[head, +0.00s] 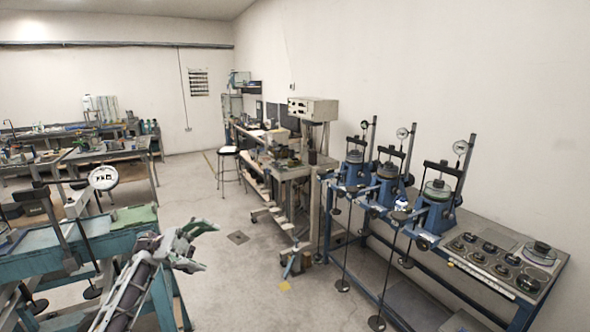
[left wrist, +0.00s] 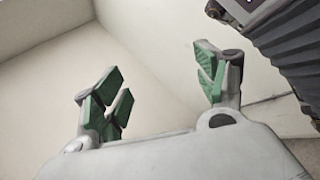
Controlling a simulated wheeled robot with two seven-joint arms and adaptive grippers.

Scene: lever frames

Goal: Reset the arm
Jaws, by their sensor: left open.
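My left arm comes in from the bottom left of the head view. My left gripper (head: 207,245) is open and empty, in front of the bare floor and close to the blue bench on the left. The left wrist view shows its green-padded fingers (left wrist: 160,92) spread wide apart with nothing between them. A dark grey ribbed part, which I cannot identify, fills the upper right of that view. My right gripper does not show.
A blue bench (head: 75,268) with a lever frame and dial gauge (head: 103,178) stands at left. Blue lever frames (head: 437,205) stand on a bench at right, with hanging rods and weights below. A stool (head: 228,152) stands farther back. The floor (head: 245,285) between the benches is mostly clear.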

